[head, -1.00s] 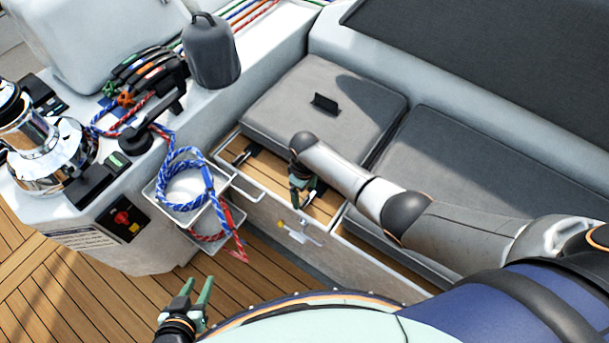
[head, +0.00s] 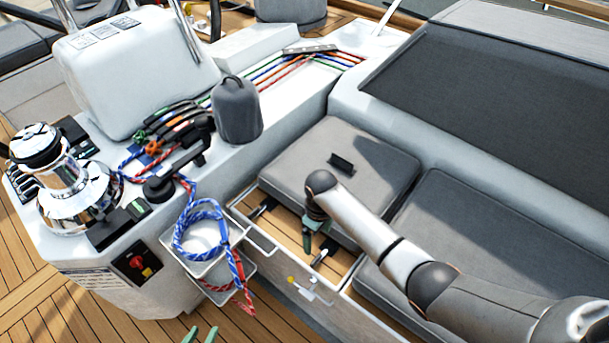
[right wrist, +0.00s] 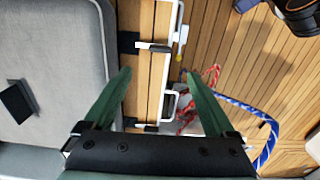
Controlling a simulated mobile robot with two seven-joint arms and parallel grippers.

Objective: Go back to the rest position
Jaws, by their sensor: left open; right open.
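My right gripper (head: 314,236) is over the narrow wooden ledge between the seat cushion and the white locker front. The right wrist view shows its two green fingers (right wrist: 160,100) spread wide, with nothing between them but the ledge and a white bracket below. Only the green fingertips of my left gripper (head: 200,335) show at the bottom edge of the head view. They are apart, with deck behind them.
Blue and red ropes (head: 205,228) hang over white bins (head: 232,238) beside the winch (head: 70,185). A grey seat cushion (head: 300,165) with a black tab (head: 342,163) lies behind my right gripper. Open teak deck (head: 60,315) is at the lower left.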

